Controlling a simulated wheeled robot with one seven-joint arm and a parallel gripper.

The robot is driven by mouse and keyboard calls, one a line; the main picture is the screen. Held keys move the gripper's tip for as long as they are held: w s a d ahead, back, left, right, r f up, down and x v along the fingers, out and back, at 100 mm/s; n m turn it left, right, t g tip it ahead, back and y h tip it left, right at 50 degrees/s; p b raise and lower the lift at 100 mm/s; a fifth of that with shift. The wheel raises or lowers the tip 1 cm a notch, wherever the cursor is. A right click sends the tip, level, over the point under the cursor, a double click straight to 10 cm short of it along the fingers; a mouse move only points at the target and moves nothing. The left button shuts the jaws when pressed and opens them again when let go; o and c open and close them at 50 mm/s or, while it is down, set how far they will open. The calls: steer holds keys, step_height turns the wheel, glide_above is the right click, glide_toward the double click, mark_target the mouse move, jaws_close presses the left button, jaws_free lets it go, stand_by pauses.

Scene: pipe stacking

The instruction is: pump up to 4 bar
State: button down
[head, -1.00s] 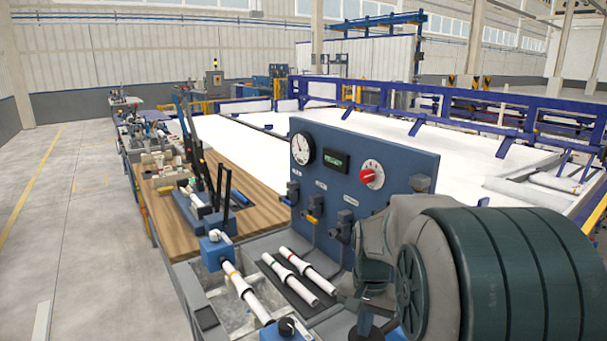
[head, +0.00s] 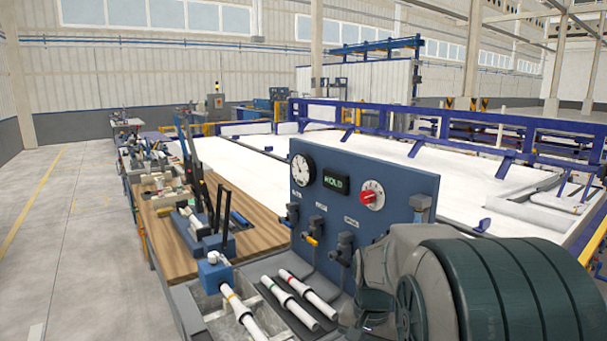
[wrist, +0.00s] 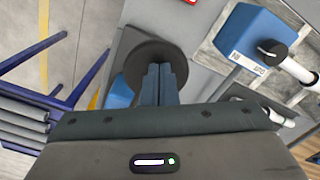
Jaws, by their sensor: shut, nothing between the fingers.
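The blue test panel (head: 400,190) carries a round white gauge (head: 301,167), a display (head: 337,182) reading HOLD in green, and a red knob (head: 371,195). The gauge needle is too small to read. In the wrist view my gripper (wrist: 160,72) has its fingers shut and empty, in front of a round black knob (wrist: 140,58) on a blue box (wrist: 117,90). I cannot tell if they touch it. My gripper is not visible in the head view, where my arm fills the lower right. A white pipe (head: 240,311) runs from a blue block (head: 214,272) in the trough.
Two white pipes (head: 290,300) with coloured bands lie on a dark mat beside the trough. Several valves (head: 344,246) sit low on the panel. A wooden bench (head: 262,222) with clamps stands behind. Open floor (head: 70,220) lies at the left.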

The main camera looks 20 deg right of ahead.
steer(key=shift+f+b, duration=1.1)
steer(key=shift+f, duration=0.6)
steer(key=r+p, duration=0.2)
steer(key=r, duration=0.1)
steer(key=r+p, duration=0.2)
steer(key=shift+s+a+r, duration=0.1)
steer(key=shift+a, duration=0.2)
steer(key=shift+r, duration=0.15)
steer(key=shift+f, duration=0.25)
